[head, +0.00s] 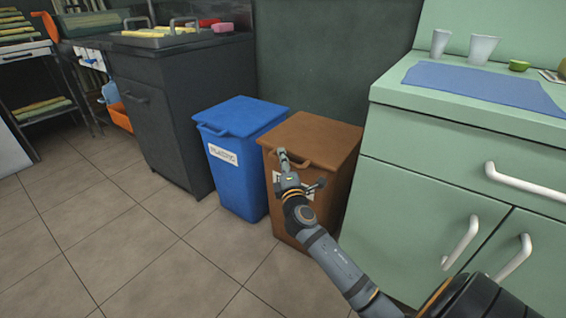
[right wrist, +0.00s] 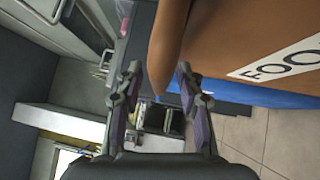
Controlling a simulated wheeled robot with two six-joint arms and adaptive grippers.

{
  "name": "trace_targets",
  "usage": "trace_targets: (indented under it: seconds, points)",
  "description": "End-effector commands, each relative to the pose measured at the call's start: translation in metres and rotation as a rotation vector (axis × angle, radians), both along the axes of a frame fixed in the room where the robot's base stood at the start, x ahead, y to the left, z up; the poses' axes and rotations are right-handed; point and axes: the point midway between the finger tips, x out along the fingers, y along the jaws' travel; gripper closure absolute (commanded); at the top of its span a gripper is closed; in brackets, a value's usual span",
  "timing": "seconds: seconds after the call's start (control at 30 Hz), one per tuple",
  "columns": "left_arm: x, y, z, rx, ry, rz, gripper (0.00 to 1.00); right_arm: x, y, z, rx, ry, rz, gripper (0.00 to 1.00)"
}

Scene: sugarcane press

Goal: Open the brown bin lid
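The brown bin (head: 325,195) stands between the blue bin and the green cabinet. Its brown lid (head: 318,134) lies flat and shut, with a loop handle (head: 304,163) at the front edge. My right gripper (head: 284,160) is at the left part of this front edge, by the handle. In the right wrist view, the gripper (right wrist: 160,72) has its two fingers apart, with a brown part of the lid edge or handle (right wrist: 161,65) between them. A gap shows beside the fingers. The white label (right wrist: 285,62) starts with "FOO". My left gripper is not in view.
A blue bin (head: 238,165) with a shut lid stands close on the left. The green cabinet (head: 430,200) with white handles is close on the right, and a dark wall (head: 330,60) is behind. The tiled floor (head: 130,240) at the left front is clear.

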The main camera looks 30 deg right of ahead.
Motion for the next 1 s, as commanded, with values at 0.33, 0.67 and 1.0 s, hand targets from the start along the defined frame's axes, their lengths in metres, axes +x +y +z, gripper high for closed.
trace_targets:
  seconds: [0.33, 0.67, 1.0]
  points:
    - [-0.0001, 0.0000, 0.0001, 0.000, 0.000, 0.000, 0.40, -0.0005, 0.0002, -0.0002, 0.000, 0.000, 0.000, 0.96]
    - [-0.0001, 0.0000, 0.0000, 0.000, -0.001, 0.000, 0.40, -0.0006, 0.0003, -0.0005, 0.000, 0.001, 0.000, 1.00]
    - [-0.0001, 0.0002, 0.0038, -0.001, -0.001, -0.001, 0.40, -0.0006, 0.0003, 0.0019, 0.005, 0.002, 0.001, 1.00]
